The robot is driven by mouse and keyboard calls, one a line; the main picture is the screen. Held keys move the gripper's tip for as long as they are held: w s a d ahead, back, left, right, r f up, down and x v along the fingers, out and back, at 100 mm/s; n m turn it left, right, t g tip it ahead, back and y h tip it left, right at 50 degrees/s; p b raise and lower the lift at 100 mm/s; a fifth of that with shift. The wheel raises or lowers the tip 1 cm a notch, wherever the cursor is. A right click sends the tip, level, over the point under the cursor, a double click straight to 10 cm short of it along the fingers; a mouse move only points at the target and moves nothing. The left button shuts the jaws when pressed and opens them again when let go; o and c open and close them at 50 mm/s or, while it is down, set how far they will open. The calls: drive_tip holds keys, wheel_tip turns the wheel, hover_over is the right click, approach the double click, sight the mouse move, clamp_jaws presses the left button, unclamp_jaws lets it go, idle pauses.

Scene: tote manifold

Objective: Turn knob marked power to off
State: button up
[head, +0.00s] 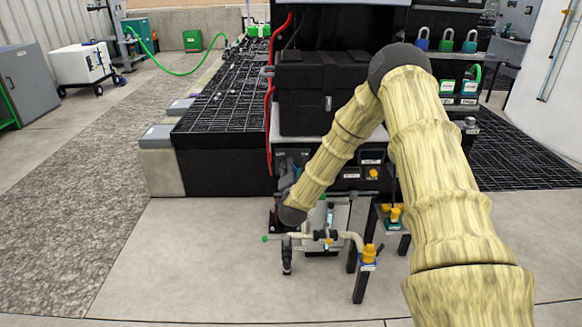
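No knob can be read as the power knob in the head view; the labels are too small to read. My arm bends down to a dark wrist joint (292,215) in front of the panel's lower left. My gripper's fingers cannot be made out among the dark parts there. The arm hides part of the panel.
A pipe manifold (325,237) with yellow fittings stands low in front of the bench, close to my wrist. A black case (305,92) sits above the panel. Floor at front left is clear.

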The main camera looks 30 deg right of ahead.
drive_tip(key=shift+s+f+n+p, duration=0.15)
drive_tip(key=shift+n+p, duration=0.25)
drive_tip(key=shift+n, duration=0.7)
drive_tip(key=o, duration=1)
drive_tip(key=shift+o, duration=0.2)
drive_tip(key=v, duration=1.2)
